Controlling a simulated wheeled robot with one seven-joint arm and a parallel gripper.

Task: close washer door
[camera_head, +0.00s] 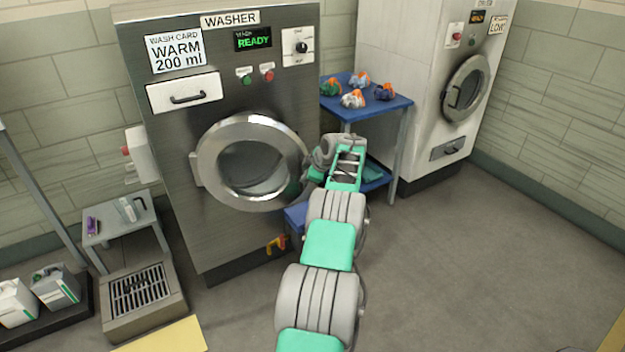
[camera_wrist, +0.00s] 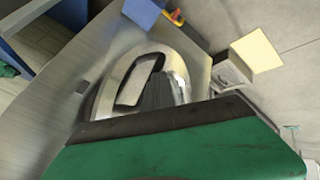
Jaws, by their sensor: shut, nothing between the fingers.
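The washer (camera_head: 215,235) is a dark brushed-metal machine with a lit READY display. Its round door (camera_head: 212,160) has a wide silver ring and dark glass, with a hinge block at its left edge. The door looks close to the front panel; I cannot tell whether it is latched. In the wrist view the door ring (camera_wrist: 177,66) shows tilted, its lower part hidden by a green, dark-edged part of my gripper. My gripper (camera_head: 300,187) is at the door's right edge, partly hidden by my wrist. It is shut and empty; contact with the door is unclear.
A blue table (camera_head: 392,103) with several bundled sling bags stands right of the washer, close to my arm. A white machine (camera_head: 385,40) stands behind it. A grey side table (camera_head: 100,232) and floor drain (camera_head: 140,290) are at left. The floor at right is clear.

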